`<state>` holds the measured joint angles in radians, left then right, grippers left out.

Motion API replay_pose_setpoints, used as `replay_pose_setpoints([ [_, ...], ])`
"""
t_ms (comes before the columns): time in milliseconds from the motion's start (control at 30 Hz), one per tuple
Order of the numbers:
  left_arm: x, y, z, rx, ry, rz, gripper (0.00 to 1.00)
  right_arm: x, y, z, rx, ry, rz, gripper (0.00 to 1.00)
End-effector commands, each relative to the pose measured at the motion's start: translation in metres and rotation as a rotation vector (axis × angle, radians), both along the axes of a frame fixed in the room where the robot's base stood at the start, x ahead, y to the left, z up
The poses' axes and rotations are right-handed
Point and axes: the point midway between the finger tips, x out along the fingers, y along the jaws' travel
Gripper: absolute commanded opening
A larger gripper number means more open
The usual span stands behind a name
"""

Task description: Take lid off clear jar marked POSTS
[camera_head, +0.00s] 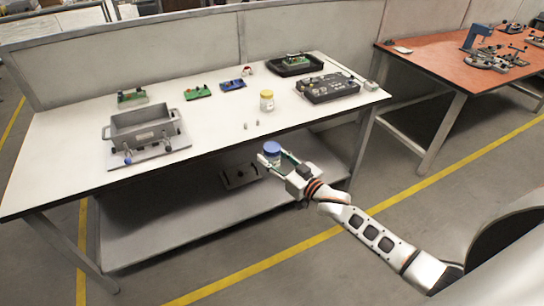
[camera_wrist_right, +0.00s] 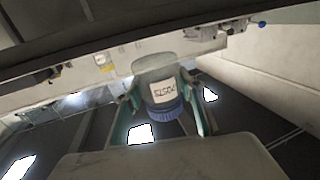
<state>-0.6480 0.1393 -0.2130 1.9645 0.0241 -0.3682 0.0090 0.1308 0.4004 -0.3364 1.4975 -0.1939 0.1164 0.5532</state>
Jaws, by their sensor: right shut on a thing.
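My right gripper (camera_head: 271,159) is shut on a clear jar (camera_wrist_right: 155,68) with a blue lid (camera_head: 272,147). It holds the jar in the air off the front edge of the white table (camera_head: 215,125). The jar looks upright in the head view, with the lid on top. In the right wrist view the jar appears inverted, with its blue lid (camera_wrist_right: 166,113) low and a white label (camera_wrist_right: 163,91) that seems to read POSTS. The gripper's teal fingers stand on either side of the jar. The lid is on the jar. My left gripper is not in view.
A yellow-lidded jar (camera_head: 267,102) stands on the table, with two small pegs in front. A grey bin (camera_head: 141,125) on a plate is at left, small boards behind. Black trays (camera_head: 327,88) are at right. A lower shelf (camera_head: 190,220) lies beneath. The table's front middle is clear.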

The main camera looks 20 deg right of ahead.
Motion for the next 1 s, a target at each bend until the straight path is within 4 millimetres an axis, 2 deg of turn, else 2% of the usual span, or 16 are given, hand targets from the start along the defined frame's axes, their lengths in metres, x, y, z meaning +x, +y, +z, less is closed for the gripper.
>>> replay_pose_setpoints([
  [33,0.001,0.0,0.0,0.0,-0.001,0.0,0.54,0.0,0.0,0.0,0.0,0.0,0.0,0.17],
  [67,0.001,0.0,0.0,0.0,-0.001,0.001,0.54,0.0,0.0,0.0,0.0,0.0,0.0,0.34],
  [100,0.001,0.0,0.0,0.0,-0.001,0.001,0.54,0.0,0.0,0.0,0.0,0.0,0.0,0.23],
  [200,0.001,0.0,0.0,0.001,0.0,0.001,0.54,0.0,0.0,0.0,0.0,0.0,0.0,0.0],
  [433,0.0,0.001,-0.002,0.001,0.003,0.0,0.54,-0.001,0.001,0.0,0.001,-0.001,0.001,0.0],
  [567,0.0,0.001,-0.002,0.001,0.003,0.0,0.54,-0.012,0.014,0.002,0.005,0.001,0.002,0.0],
  [667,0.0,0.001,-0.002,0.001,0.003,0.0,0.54,-0.032,0.032,0.007,0.009,0.002,-0.002,0.0],
  [800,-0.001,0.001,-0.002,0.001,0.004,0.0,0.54,-0.071,0.058,0.024,0.01,0.001,-0.029,0.0],
  [900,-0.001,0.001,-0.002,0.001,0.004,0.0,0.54,-0.1,0.065,0.041,0.01,0.003,-0.07,0.0],
  [1000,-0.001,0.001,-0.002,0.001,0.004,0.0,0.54,-0.129,0.063,0.06,0.008,0.003,-0.125,0.0],
])
